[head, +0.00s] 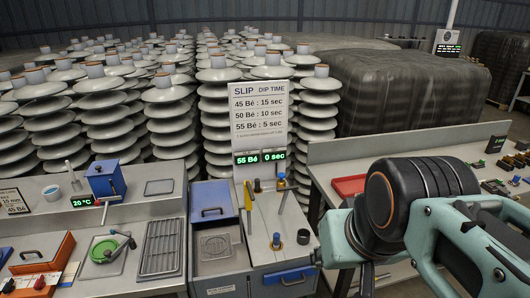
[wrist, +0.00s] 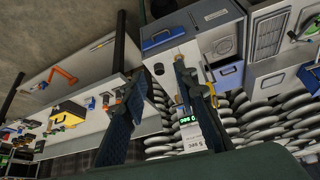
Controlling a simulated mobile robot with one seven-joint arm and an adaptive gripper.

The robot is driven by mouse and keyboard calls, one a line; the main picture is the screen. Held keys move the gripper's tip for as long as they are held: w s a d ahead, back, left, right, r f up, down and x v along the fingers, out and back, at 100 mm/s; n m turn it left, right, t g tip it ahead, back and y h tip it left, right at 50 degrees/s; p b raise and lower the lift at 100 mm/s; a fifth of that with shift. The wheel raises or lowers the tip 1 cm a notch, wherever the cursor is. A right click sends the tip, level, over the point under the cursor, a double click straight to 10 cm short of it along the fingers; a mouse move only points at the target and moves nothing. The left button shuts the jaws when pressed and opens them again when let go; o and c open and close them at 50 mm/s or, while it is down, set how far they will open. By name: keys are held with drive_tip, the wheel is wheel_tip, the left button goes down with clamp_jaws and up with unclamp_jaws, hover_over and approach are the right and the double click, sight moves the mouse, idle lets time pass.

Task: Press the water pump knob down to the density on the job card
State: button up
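A steel dip station (head: 258,222) stands at the centre of the head view. I cannot tell which is the water pump knob. The display (head: 260,157) reads 55 Bé and 0 sec. A card at the far left (head: 13,201) seems to read 45 Bé. My gripper (wrist: 163,108) shows two dark fingers spread apart with nothing between them, above the station in the wrist view. Its fingertips are hidden in the head view.
A slip sign (head: 259,108) stands behind the station, with several insulator stacks beyond. A yellow-handled tool (head: 248,198) stands beside the knobs. A blue-lidded tank (head: 212,208) and grate (head: 160,246) lie left. A bench with a red tray (head: 348,186) stands right.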

idle(0.3)
clamp_jaws()
idle(1.2)
